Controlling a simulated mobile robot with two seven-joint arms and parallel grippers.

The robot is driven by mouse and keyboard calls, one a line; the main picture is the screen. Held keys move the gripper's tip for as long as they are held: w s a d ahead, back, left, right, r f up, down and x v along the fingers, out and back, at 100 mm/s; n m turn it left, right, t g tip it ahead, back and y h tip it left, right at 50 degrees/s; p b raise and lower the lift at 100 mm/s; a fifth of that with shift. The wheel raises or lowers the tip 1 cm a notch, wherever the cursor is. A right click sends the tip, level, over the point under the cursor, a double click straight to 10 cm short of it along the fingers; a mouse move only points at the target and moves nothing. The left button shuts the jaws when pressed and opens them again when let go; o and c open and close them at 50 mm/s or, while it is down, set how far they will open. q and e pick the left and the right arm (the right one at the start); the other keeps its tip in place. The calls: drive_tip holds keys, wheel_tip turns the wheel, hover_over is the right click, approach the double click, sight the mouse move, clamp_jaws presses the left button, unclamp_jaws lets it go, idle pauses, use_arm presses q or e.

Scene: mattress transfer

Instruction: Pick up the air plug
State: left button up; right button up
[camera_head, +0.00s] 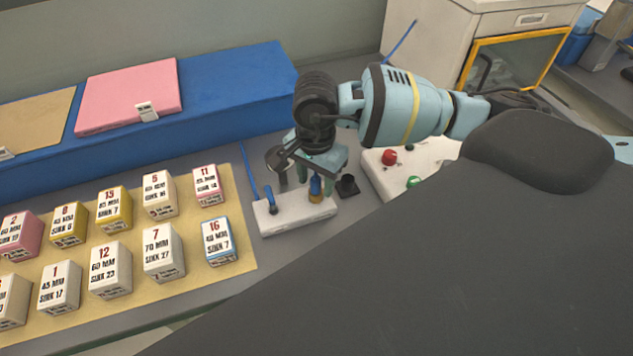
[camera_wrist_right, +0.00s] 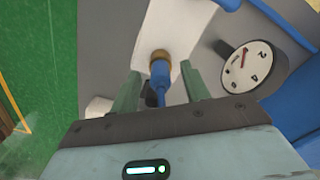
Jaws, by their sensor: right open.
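The air plug, a blue piece with a brass collar, stands upright on a white block (camera_head: 290,214) on the grey bench. In the head view the air plug (camera_head: 315,187) shows just under my right gripper (camera_head: 313,178). In the right wrist view the air plug (camera_wrist_right: 160,78) lies between the two green fingers of my right gripper (camera_wrist_right: 162,86), with visible gaps on both sides. The right gripper is open and holds nothing. My left gripper is in neither view.
A round dial gauge (camera_wrist_right: 249,67) is close beside the fingers. A blue lever (camera_head: 270,198) stands on the block. A small black piece (camera_head: 347,186) and a box with red and green buttons (camera_head: 433,158) are to the right. Several numbered boxes (camera_head: 163,252) stand left.

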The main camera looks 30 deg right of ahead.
drive_tip(key=c, duration=0.9)
clamp_jaws()
drive_tip(key=shift+r, duration=0.15)
